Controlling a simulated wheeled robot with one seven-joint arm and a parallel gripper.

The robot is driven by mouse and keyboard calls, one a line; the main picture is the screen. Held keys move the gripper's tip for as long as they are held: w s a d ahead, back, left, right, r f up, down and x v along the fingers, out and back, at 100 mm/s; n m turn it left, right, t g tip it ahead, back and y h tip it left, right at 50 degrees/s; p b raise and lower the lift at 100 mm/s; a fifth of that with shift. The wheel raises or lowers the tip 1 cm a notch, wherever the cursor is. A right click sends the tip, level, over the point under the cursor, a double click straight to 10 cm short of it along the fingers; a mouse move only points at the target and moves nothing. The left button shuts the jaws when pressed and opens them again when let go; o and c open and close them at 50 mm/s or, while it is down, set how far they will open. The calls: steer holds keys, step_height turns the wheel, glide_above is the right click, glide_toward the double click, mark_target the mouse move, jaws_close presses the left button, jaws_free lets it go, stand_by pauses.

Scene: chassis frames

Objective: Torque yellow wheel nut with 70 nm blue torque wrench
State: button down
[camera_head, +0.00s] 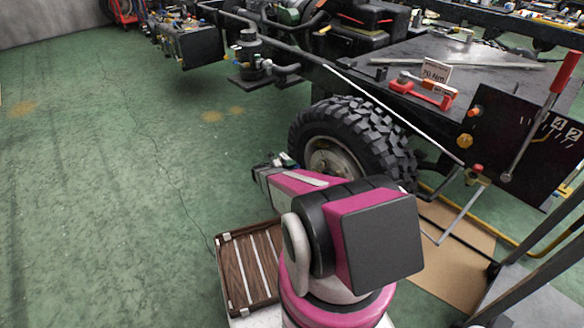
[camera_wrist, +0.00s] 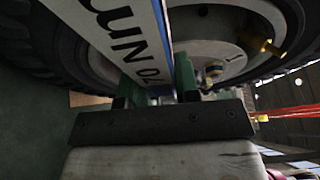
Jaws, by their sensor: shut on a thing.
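In the wrist view, my gripper (camera_wrist: 158,92) is shut on a torque wrench (camera_wrist: 115,30) with a white face, dark "70 NM" lettering and a blue edge. The wrench runs up and out of the top of the picture; its head is not clearly seen. Beyond it is the pale wheel hub (camera_wrist: 205,50) with a yellow nut (camera_wrist: 270,47) at the right. Another yellowish fitting (camera_wrist: 212,72) lies just right of the gripper. In the head view, my gripper (camera_head: 275,166) is beside the wheel (camera_head: 352,138). Whether the wrench touches a nut cannot be told.
The dark chassis (camera_head: 455,65) carries a red holder (camera_head: 425,90) and a "70 Nm" sign (camera_head: 436,71). The floor at left is clear.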

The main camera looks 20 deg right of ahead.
steer(key=shift+w+d, duration=0.35)
steer(key=shift+d, duration=0.55)
stand_by(2.0)
steer(key=shift+r, duration=0.1)
stand_by(0.3)
steer(key=shift+s+r+m+y, duration=0.2)
steer(key=shift+r+m+y, duration=0.3)
steer(key=shift+r+m, duration=0.85)
steer(key=shift+r, duration=0.1)
